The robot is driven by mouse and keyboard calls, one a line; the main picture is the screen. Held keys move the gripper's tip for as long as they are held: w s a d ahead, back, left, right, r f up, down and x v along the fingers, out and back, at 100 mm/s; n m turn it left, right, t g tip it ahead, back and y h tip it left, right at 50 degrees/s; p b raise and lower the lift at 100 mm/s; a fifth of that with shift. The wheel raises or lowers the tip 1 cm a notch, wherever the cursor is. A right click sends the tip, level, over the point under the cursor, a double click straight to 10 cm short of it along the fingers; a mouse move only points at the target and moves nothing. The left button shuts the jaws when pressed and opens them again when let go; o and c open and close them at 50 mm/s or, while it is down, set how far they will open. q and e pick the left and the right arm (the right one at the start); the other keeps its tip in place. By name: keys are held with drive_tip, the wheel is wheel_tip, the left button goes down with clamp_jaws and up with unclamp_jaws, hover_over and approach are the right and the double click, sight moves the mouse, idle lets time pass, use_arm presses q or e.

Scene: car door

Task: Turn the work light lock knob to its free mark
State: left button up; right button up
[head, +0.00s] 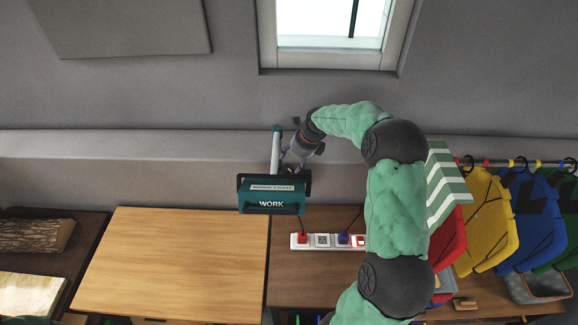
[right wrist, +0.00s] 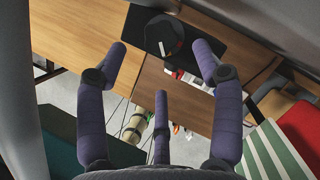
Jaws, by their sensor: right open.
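The work light (head: 270,194) is a teal and black box lettered WORK, on a pale post (head: 276,152) behind the wooden tabletops. My right gripper (head: 288,158) is beside the post, just above the lamp. In the right wrist view its purple fingers (right wrist: 160,68) are spread open and empty. A dark round knob (right wrist: 163,34) with a small orange-red mark lies ahead of the fingertips, between the outer two and apart from them. A flat black surface lies behind it. I cannot read any free mark. My left gripper is not in view.
A white power strip (head: 322,241) with plugs lies on the darker bench right of the lamp. The light wooden tabletop (head: 170,262) is clear. Coloured bags, including a yellow one (head: 485,225), hang from a rail at the right, near a green striped cloth (head: 446,185).

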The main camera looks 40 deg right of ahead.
sight(288, 168)
drive_tip(key=x, duration=0.6)
drive_tip(key=shift+w, duration=0.1)
drive_tip(key=c, duration=1.1)
